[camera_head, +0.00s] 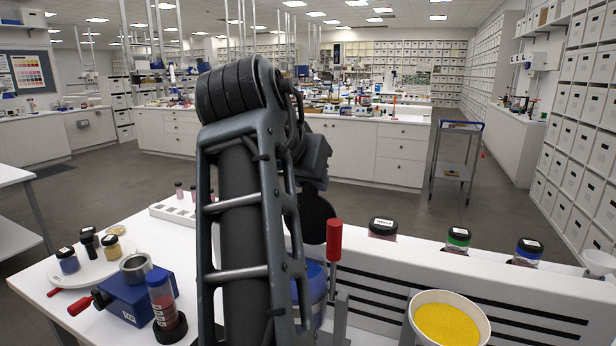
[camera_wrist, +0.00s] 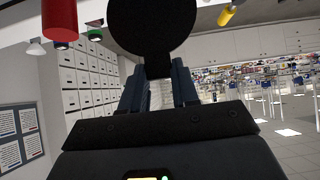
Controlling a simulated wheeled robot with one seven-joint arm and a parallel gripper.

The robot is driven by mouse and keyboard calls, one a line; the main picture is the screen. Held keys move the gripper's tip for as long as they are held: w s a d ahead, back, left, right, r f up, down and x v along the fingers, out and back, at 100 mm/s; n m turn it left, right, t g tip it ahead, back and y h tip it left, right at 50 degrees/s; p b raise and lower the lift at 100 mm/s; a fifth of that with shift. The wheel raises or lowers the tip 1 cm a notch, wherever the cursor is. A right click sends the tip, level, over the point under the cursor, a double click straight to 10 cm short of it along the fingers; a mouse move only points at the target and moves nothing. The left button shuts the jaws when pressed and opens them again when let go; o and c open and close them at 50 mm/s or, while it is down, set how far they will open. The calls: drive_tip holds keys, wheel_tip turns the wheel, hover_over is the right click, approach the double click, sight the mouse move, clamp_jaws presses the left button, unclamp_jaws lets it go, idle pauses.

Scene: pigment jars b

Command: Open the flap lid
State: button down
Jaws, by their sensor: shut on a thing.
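The flap lid (camera_head: 318,212) is a dark round disc that stands raised above a blue container (camera_head: 317,285) in the head view. My arm hides much of the container. In the wrist view the lid (camera_wrist: 155,22) is a black disc at the top middle, with a narrow part reaching down between my fingers. My gripper (camera_wrist: 158,78) is shut on the lid at that narrow part. In the head view my gripper's dark body (camera_head: 312,158) is just above the lid, and its fingertips are hard to make out.
A red-handled lever (camera_head: 334,241) stands close right of the lid. A bowl of yellow powder (camera_head: 447,325) and several black-capped jars (camera_head: 457,238) are to the right. A blue device (camera_head: 135,295), a red-filled jar (camera_head: 163,300) and a round white tray (camera_head: 85,274) are left.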

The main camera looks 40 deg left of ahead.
drive_tip(key=shift+r, duration=0.2)
drive_tip(key=c, duration=0.8)
unclamp_jaws()
drive_tip(key=shift+f, duration=0.15)
drive_tip(key=shift+c, duration=0.2)
drive_tip(key=s+d+r, duration=0.1)
drive_tip(key=s+d, duration=0.1)
drive_tip(key=s, duration=0.5)
drive_tip(key=s+d+r, duration=0.1)
drive_tip(key=s+r, duration=0.1)
drive_tip(key=s, duration=0.6)
drive_tip(key=shift+s+d, duration=0.25)
drive_tip(key=shift+d, duration=0.1)
drive_tip(key=shift+r, duration=0.1)
